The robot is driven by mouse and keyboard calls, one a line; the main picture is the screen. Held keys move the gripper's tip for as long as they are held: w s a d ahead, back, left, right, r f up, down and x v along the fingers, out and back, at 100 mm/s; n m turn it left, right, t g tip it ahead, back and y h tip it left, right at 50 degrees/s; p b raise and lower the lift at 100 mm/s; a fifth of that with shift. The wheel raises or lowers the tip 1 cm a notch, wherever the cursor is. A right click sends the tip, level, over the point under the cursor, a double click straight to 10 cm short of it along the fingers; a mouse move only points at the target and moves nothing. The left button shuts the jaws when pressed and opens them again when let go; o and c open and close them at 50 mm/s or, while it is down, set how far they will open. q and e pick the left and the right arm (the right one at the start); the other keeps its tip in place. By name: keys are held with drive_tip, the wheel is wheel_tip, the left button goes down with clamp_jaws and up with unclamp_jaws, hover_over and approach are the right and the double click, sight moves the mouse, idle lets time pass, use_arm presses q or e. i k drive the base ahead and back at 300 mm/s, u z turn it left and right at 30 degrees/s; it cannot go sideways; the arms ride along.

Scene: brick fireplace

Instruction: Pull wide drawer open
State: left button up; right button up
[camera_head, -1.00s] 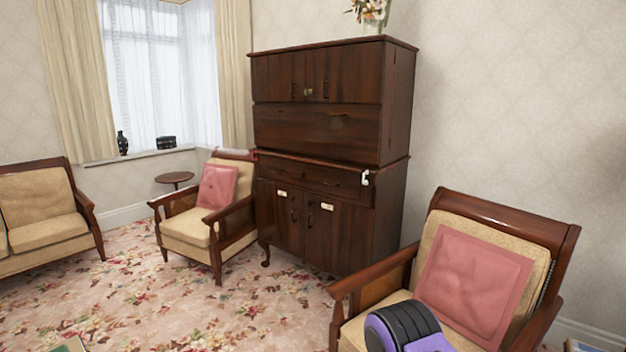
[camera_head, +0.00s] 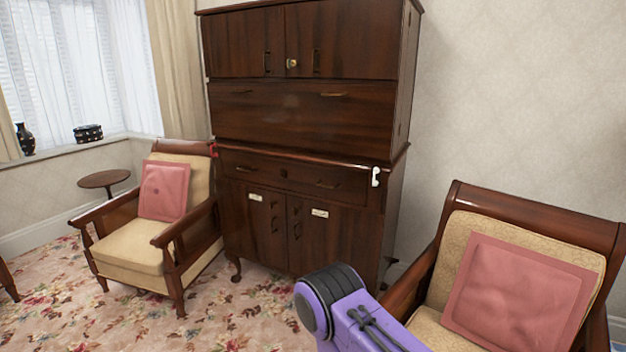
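A tall dark wooden cabinet (camera_head: 305,110) stands against the wall in the head view. My purple and black arm (camera_head: 345,310) shows at the bottom, in front of the cabinet's lower right. Neither gripper is in view.
An armchair with a pink cushion (camera_head: 164,190) stands close to the cabinet's left. Another armchair (camera_head: 510,270) stands at the front right, beside my arm. A small round table (camera_head: 104,180) is at the left. Patterned carpet (camera_head: 235,315) lies open before the cabinet.

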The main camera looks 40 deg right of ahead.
sight(342, 185)
drive_tip(key=z, duration=0.3)
drive_tip(key=i, duration=0.95)
drive_tip(key=z, duration=1.15)
drive_tip(key=i, duration=0.95)
drive_tip(key=z, duration=0.6)
